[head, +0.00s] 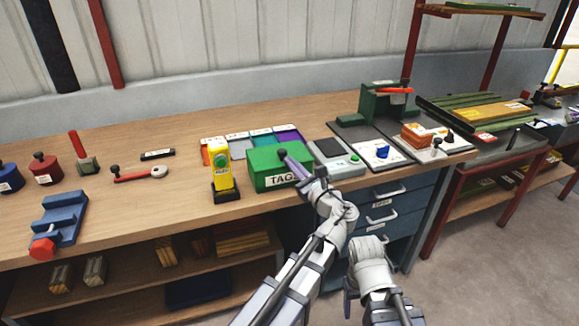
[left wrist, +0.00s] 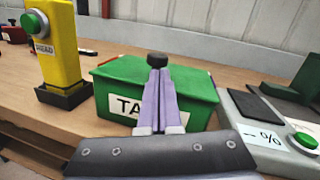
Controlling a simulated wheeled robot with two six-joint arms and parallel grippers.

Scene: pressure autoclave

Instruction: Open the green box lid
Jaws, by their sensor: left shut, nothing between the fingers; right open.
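The green box (head: 262,174) with a white "TAG" label stands on the wooden workbench, and its lid (head: 262,156) looks closed. My left gripper (head: 291,163) reaches over the right part of the box with its purple fingers shut and empty. In the left wrist view the fingers (left wrist: 157,85) lie in front of the green box (left wrist: 200,112). A small black knob (left wrist: 157,58) shows right at the fingertips; I cannot tell whether they touch it. My right gripper (head: 348,298) is low in front of the drawers, away from the box, and open.
A yellow post with a green button (head: 221,168) stands close left of the box. A grey panel with a green button (head: 340,160) lies close on its right. Colored bins (head: 238,147) are behind it. Blue drawers (head: 385,210) are below the bench top.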

